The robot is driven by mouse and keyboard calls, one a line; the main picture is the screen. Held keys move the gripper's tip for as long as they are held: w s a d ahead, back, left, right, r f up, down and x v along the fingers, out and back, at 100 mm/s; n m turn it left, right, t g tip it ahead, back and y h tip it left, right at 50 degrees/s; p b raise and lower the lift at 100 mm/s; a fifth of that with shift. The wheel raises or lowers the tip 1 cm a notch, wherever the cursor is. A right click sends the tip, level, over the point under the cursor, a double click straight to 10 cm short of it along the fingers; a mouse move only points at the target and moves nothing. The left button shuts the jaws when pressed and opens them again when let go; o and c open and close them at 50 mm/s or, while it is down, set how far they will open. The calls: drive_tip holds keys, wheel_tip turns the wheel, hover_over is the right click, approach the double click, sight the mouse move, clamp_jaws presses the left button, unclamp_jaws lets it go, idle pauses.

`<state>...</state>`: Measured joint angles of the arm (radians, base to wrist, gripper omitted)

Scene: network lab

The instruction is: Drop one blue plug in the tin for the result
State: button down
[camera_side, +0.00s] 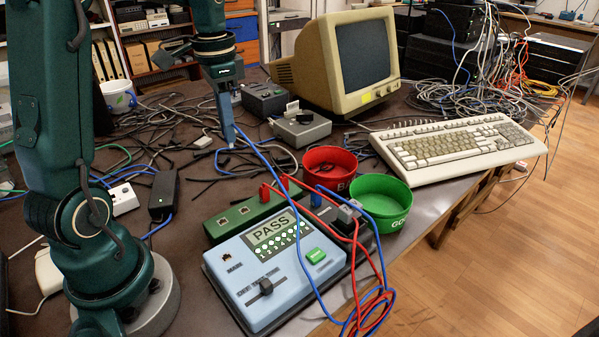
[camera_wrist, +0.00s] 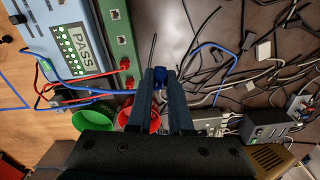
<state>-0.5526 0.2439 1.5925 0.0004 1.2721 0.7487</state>
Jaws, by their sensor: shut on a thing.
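My gripper (camera_wrist: 159,86) is shut on a blue plug (camera_wrist: 159,75), which shows between the fingertips in the wrist view. In the side view my gripper (camera_side: 228,132) hangs above the cables, behind the tester and left of the tins. The plug is too small to make out clearly there. The light-blue tester (camera_side: 285,285) shows PASS on its screen (camera_side: 272,230), with a row of green lights below. The green tin marked GOOD (camera_side: 385,189) stands in front and right of the red tin (camera_side: 331,160). Both also show in the wrist view, green (camera_wrist: 95,114) and red (camera_wrist: 152,122).
A green socket box (camera_side: 238,215) lies along the tester's back edge. Red and blue leads (camera_side: 372,300) loop over its right side. A cream keyboard (camera_side: 455,148) and an old monitor (camera_side: 340,62) stand behind the tins. Loose cables cover the table's back left.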

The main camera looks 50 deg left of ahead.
drive_tip(key=s+a+f+n, duration=0.1)
drive_tip(key=s+a+n, duration=0.15)
drive_tip(key=a, duration=0.35)
drive_tip(key=w+d+f, duration=0.3)
drive_tip(key=w, duration=0.1)
drive_tip(key=w+d+f, duration=0.4)
drive_tip(key=shift+d+f, duration=0.2)
drive_tip(key=shift+d, duration=0.1)
drive_tip(key=shift+f, duration=2.05)
drive_tip(key=shift+f, duration=0.15)
drive_tip(key=c, duration=0.8)
unclamp_jaws()
drive_tip(key=shift+c, duration=0.2)
